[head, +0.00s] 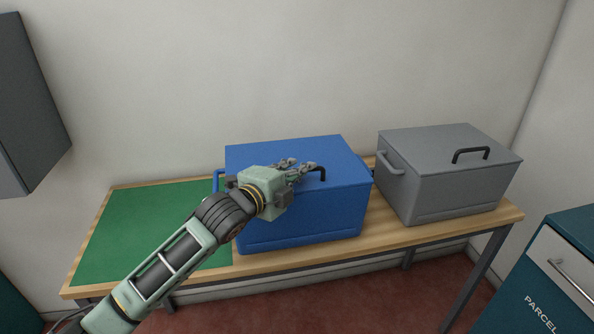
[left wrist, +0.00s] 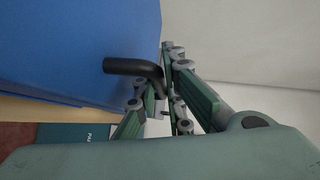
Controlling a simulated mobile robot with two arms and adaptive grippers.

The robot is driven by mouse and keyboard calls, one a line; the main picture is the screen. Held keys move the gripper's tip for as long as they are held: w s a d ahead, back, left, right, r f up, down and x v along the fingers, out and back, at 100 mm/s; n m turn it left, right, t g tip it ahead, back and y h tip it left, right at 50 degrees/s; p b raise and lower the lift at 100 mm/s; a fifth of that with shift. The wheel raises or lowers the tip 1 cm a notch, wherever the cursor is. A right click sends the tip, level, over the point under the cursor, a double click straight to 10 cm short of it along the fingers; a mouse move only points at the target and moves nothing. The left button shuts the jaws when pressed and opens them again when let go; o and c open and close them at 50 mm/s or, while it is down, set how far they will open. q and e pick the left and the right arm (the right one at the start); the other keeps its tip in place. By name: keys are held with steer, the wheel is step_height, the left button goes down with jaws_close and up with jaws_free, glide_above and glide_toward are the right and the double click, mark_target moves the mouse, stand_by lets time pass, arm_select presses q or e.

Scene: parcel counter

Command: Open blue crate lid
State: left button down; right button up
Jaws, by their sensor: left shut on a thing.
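The blue crate (head: 318,222) stands on the wooden counter, and its lid (head: 330,155) lies closed on top. A black bar handle (head: 322,174) sits on the lid, partly hidden behind my gripper. My left gripper (head: 304,168) reaches over the crate from the left and is at this handle. In the left wrist view, the black handle (left wrist: 130,67) runs in between the fingers (left wrist: 166,95), which are shut on it. The blue crate (left wrist: 70,40) fills the left of that view. My right gripper is not in view.
A grey crate (head: 450,185) with its own black handle stands on the counter to the right. A green mat (head: 140,225) covers the left part of the wooden counter (head: 430,235). A teal and white cabinet (head: 560,270) stands at the lower right. The wall is close behind.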

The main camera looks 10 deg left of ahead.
arm_select(q)
steer(key=shift+a+r+p, duration=0.1)
steer(key=shift+r+p, duration=0.35)
steer(key=shift+p, duration=0.2)
steer(key=w+a+r+n+g+p, duration=0.2)
steer(key=w+r+p, duration=0.4)
steer(key=r+p, duration=0.5)
steer(key=shift+w+r+n+g+y+p, duration=0.2)
steer(key=shift+r+n+g+y+p, duration=0.25)
steer(key=shift+g+p, duration=1)
steer(key=shift+f+t+p, duration=0.1)
steer(key=shift+t+p, duration=0.3)
steer(key=shift+t, duration=0.05)
